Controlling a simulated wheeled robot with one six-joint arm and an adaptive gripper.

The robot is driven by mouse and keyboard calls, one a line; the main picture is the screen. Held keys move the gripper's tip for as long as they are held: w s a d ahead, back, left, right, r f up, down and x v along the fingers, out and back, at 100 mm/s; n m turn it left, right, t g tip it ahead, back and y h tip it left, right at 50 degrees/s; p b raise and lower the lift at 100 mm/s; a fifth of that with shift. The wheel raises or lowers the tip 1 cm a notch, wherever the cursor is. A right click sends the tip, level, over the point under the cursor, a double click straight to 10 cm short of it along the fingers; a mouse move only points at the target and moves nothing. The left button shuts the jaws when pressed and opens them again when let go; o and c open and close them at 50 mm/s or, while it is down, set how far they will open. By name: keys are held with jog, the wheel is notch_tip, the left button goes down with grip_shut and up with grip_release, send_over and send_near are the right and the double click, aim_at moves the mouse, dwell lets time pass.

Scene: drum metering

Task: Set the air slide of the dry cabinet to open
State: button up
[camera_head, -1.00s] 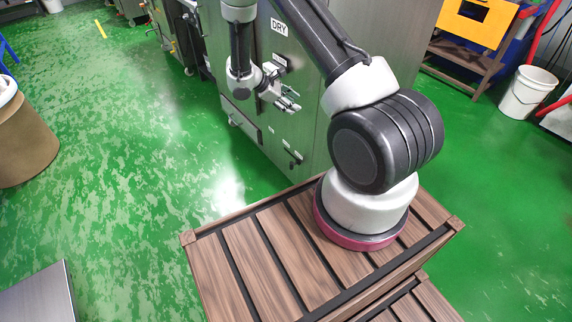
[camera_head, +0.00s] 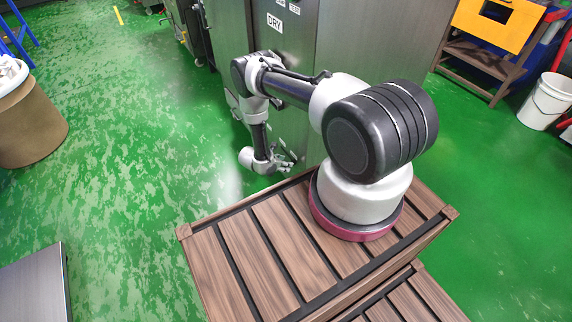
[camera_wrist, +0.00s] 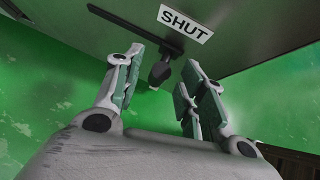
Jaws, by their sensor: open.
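The dry cabinet (camera_head: 312,35) is a grey metal cabinet with a DRY label (camera_head: 274,22). In the wrist view a dark knob (camera_wrist: 161,72) hangs at a dark rail (camera_wrist: 128,30) on the cabinet face, beside a white SHUT label (camera_wrist: 186,23). My gripper (camera_wrist: 163,62) is open. The knob shows between its fingertips in the picture; I cannot tell how deep it lies or whether a finger touches it. In the head view my gripper (camera_head: 286,160) is low in front of the cabinet, and my arm hides part of the cabinet's front.
A brown slatted platform (camera_head: 240,255) carries my arm's base. A brown bin (camera_head: 30,125) stands at the left, a white bucket (camera_head: 548,98) and a rack with an orange panel (camera_head: 495,25) at the right.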

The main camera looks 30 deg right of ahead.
jog(key=shift+x, duration=1.2)
jog(key=shift+c, duration=0.5)
